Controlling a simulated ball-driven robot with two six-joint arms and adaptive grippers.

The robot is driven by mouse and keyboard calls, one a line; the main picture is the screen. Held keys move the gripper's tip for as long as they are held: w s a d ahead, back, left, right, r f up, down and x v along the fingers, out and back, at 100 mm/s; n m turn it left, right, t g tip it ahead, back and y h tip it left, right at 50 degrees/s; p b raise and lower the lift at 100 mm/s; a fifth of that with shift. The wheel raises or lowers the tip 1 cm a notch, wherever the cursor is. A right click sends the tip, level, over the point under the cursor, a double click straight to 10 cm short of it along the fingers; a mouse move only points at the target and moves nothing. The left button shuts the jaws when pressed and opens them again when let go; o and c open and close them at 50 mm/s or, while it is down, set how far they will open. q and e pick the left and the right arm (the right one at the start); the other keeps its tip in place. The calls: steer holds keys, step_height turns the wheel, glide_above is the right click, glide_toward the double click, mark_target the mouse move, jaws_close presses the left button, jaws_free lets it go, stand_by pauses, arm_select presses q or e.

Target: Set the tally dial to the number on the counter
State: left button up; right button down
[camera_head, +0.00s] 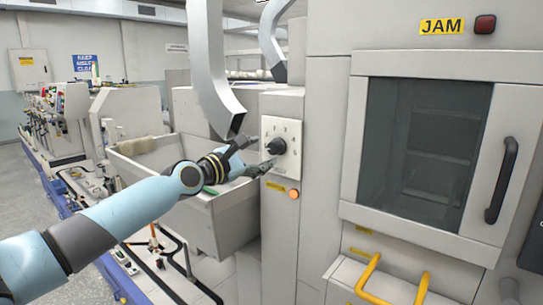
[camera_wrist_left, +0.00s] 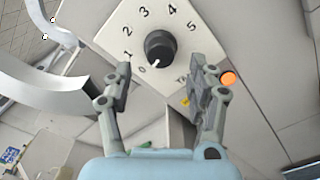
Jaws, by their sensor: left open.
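The tally dial is a black round knob (camera_head: 276,146) on a pale plate (camera_head: 294,130) on the grey machine column. In the left wrist view the knob (camera_wrist_left: 160,46) sits among the numbers 0 to 5, and its white mark points down toward the 0. My left gripper (camera_head: 262,155) is open in front of the dial. In the wrist view its fingertips (camera_wrist_left: 160,66) lie on either side below the knob, with nothing between them. I cannot tell whether either finger touches the plate. No counter number is readable in either view. My right gripper is not in view.
An orange round light (camera_head: 294,194) is below the plate; it also shows in the wrist view (camera_wrist_left: 228,78). A grey bin (camera_head: 215,215) stands left of the column under a curved metal chute (camera_head: 208,60). A windowed cabinet door with a black handle (camera_head: 502,180) is at right, above yellow handles (camera_head: 370,275).

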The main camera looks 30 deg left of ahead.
mark_target(272, 149)
arm_select(q)
steer(key=w, duration=0.1)
steer(key=w+b, duration=0.1)
steer(key=w, duration=0.2)
steer(key=shift+w+d, duration=0.2)
steer(key=shift+d, duration=0.15)
steer(key=shift+w, duration=0.45)
steer(key=shift+c, duration=1.2)
steer(key=c, duration=0.9)
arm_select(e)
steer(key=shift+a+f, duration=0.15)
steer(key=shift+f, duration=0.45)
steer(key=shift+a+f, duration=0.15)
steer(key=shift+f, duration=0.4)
